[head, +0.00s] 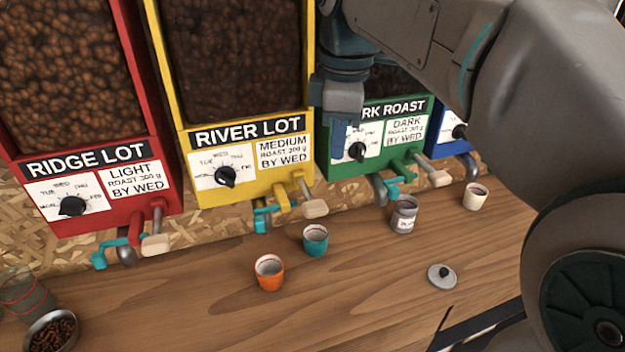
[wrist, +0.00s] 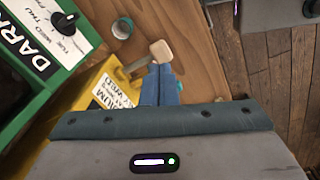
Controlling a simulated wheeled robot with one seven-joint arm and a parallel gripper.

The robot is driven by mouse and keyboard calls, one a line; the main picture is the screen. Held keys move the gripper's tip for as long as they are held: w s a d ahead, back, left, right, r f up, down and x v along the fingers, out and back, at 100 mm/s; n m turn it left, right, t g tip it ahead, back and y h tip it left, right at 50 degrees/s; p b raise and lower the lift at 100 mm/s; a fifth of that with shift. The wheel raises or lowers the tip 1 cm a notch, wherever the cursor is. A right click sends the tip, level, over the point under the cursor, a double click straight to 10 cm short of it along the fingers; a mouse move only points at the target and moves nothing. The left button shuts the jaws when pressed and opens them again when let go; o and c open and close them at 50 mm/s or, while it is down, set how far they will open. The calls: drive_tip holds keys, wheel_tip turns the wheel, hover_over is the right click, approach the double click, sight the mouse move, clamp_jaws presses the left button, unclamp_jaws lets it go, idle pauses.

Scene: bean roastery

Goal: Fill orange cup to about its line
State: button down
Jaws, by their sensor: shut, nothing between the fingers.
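The orange cup (head: 269,274) stands upright on the wooden counter, in front of the yellow River Lot dispenser. Its inside looks pale, with no beans visible; its line cannot be made out. My gripper (head: 338,145) is in front of the green Dark Roast dispenser (head: 390,112), well above the counter and apart from the cup. Its blue fingers (wrist: 160,85) are closed together and empty in the wrist view. The yellow dispenser (head: 190,132) has a pale paddle (head: 315,208) and a teal spout part (head: 263,217). The paddle also shows beyond my fingertips in the wrist view (wrist: 161,52).
A teal cup (head: 315,240) stands close behind and right of the orange cup. A grey labelled jar (head: 404,215), a white cup (head: 475,197) and a loose lid (head: 441,277) are to the right. A bowl of beans (head: 52,332) is at left. The front middle counter is clear.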

sight(314, 203)
drive_tip(key=a+r+n, duration=0.1)
drive_tip(key=w+a+r+n, duration=0.1)
drive_tip(key=n, duration=0.1)
drive_tip(key=a+r+n, duration=0.1)
drive_tip(key=shift+w+a+r+n+g, duration=0.15)
drive_tip(key=shift+w+a+n+g, duration=0.1)
drive_tip(key=shift+w+n+g, duration=0.15)
drive_tip(key=shift+s, duration=0.1)
wheel_tip(314, 203, down, 14)
drive_tip(key=shift+f, duration=0.1)
idle(0.3)
drive_tip(key=shift+b, duration=0.35)
